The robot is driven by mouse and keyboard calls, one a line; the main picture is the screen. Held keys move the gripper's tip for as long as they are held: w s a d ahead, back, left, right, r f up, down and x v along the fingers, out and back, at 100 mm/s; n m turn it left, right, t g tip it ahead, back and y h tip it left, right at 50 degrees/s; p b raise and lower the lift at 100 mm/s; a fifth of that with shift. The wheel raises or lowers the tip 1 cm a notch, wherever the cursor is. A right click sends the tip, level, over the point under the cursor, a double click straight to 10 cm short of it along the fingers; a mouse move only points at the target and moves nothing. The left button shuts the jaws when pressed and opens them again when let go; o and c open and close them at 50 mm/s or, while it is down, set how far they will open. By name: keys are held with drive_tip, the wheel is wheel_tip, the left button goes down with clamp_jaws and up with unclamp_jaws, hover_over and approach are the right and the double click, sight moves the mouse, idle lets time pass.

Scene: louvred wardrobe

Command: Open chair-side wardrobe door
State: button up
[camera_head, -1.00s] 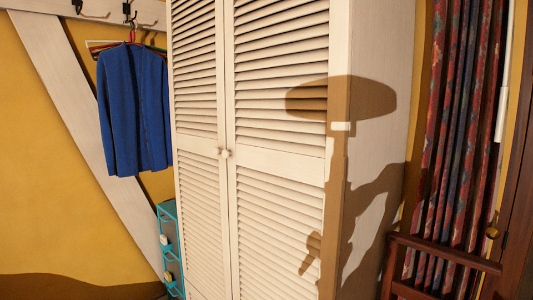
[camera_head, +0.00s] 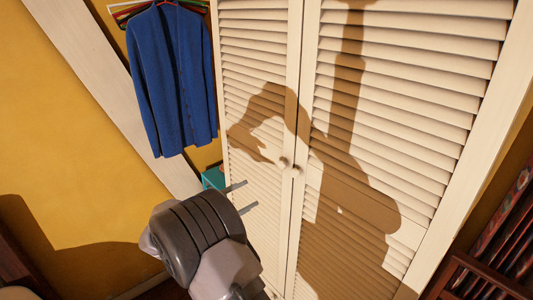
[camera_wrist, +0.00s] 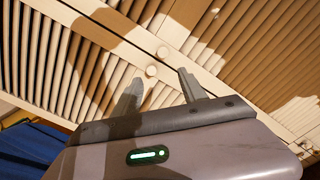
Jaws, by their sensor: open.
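The white louvred wardrobe has two closed doors with a small round knob on each, side by side at the centre seam. The chair-side door (camera_head: 400,100) is the right one; its knob (camera_head: 294,171) also shows in the wrist view (camera_wrist: 162,52). The left door (camera_head: 258,60) has its knob (camera_head: 283,162) just beside it, also in the wrist view (camera_wrist: 151,71). My gripper (camera_head: 251,191) is open and empty, below and left of the knobs in the head view. In the wrist view both knobs appear beyond the gap between my fingertips (camera_wrist: 160,77), apart from them.
A blue jacket (camera_head: 172,80) hangs left of the wardrobe. A teal rack (camera_head: 213,178) stands below it, partly hidden. A dark wooden chair (camera_head: 470,275) and a patterned curtain (camera_head: 510,215) are at the right. Shadows of my arm and body fall across the doors.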

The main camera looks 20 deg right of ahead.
approach(293, 174)
drive_tip(key=x, duration=0.8)
drive_tip(key=shift+d+r, duration=0.1)
drive_tip(key=shift+d, duration=0.1)
clamp_jaws()
idle(0.9)
